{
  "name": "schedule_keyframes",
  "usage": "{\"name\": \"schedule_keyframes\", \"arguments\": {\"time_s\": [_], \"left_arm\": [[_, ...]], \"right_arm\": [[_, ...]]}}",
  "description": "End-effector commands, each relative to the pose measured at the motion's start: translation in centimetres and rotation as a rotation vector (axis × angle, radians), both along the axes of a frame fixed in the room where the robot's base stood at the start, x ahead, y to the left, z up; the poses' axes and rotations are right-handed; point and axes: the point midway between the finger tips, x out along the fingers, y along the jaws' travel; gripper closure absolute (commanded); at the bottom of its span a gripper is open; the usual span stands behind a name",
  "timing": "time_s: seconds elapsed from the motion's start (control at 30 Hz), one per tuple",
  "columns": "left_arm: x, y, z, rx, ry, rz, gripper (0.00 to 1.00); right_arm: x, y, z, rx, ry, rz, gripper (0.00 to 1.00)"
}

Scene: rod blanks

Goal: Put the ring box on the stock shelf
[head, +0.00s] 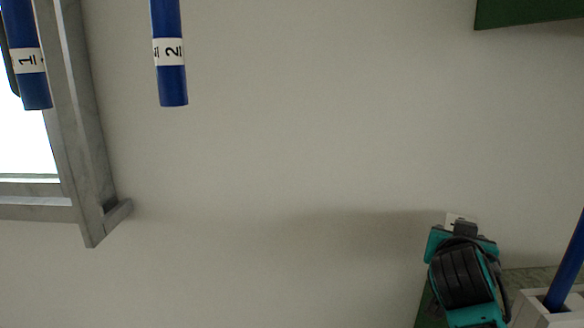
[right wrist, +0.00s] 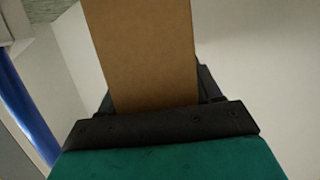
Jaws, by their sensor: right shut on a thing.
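A plain brown cardboard box (right wrist: 145,50), which I take to be the ring box, fills the upper middle of the right wrist view. My right gripper (right wrist: 158,115) is shut on it, with a dark finger on each side. In the head view my right gripper (head: 465,230) is at the lower right, seen from behind, and the box is mostly or wholly hidden there. A small white patch shows just past the gripper; I cannot tell what it belongs to. My left gripper is not in view. I cannot identify the stock shelf for certain.
A white holder (head: 535,312) with a blue rod (head: 570,262) stands beside my right arm, near a speckled grey-green surface (head: 530,278). Blue rods labelled 1 (head: 30,60) and 2 (head: 169,55) hang upper left. A grey-framed window (head: 85,120) is left; a dark green panel (head: 525,12) is top right.

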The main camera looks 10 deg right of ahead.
Motion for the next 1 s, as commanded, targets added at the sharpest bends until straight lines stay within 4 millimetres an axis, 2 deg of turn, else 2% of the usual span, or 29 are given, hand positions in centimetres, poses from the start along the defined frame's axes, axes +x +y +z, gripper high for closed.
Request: {"name": "schedule_keyframes", "arguments": {"time_s": [0.2,0.4,0.6,1.0], "left_arm": [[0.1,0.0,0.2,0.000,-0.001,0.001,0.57],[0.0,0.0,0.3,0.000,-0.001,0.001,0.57],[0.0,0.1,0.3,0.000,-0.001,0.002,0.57],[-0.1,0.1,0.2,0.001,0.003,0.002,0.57]], "right_arm": [[-3.2,7.7,-5.0,-0.003,0.010,0.354,0.79],[-6.7,12.9,-7.8,0.004,0.003,0.570,0.79],[-8.4,14.9,-8.8,0.006,-0.001,0.649,0.79],[-8.5,15.1,-8.8,0.007,-0.004,0.654,0.79]]}}
